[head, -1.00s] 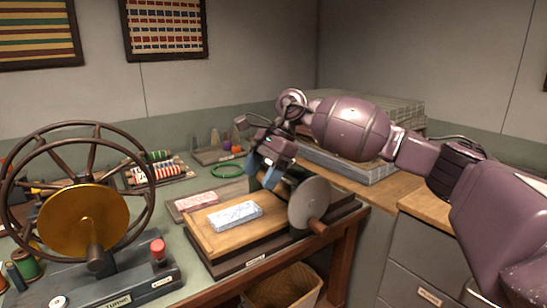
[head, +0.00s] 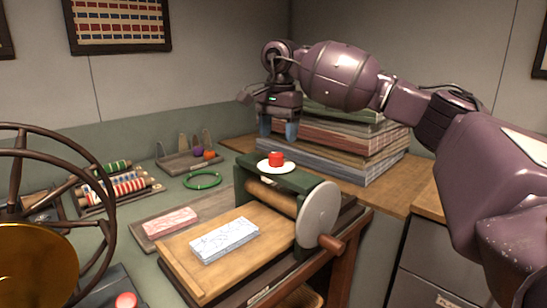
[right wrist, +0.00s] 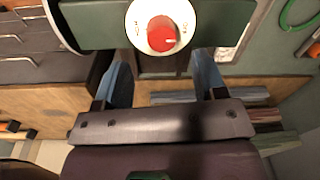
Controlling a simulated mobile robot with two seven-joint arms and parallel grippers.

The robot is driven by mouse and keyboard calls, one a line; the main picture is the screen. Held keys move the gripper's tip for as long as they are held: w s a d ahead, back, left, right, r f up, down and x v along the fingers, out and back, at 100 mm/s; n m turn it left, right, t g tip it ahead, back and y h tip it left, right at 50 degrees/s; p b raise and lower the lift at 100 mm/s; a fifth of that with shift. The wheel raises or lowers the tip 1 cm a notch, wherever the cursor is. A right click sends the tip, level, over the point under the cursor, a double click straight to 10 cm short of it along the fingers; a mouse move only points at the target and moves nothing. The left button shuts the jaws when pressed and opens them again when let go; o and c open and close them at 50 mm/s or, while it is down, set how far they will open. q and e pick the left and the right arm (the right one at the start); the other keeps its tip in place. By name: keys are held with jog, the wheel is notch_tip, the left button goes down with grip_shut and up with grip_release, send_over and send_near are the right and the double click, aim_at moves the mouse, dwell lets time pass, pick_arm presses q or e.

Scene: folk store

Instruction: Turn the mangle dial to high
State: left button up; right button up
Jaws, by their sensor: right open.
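The mangle (head: 318,208) stands on the table with a wooden roller, a grey disc and a crank handle at its right side. Its red dial (head: 276,158) sits on a white round plate on top of the green housing. In the right wrist view the dial (right wrist: 162,34) shows a white pointer mark toward the right; the lettering on the plate is too small to read surely. My right gripper (head: 278,130) points down, open and empty, just above and behind the dial. Its two blue fingers (right wrist: 163,80) are apart from the dial. My left gripper is not in view.
A stack of folded cloth (head: 340,140) stands behind the mangle, close to my right gripper. A blue-white block (head: 224,240) lies on the board in front of the rollers. A large wheel (head: 60,200) stands at left.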

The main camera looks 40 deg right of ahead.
aim_at(277, 154)
notch_tip(277, 154, down, 5)
jog(key=shift+w+r+b, duration=0.1)
jog(key=shift+w+b, duration=0.05)
jog(key=shift+b, duration=0.25)
jog(key=shift+f, duration=0.8)
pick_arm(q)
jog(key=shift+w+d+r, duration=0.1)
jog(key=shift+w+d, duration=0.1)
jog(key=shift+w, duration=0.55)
pick_arm(e)
jog(key=shift+a, duration=0.1)
jog(key=shift+c, duration=0.3)
jog(key=c, duration=0.9)
jog(key=shift+r, duration=0.1)
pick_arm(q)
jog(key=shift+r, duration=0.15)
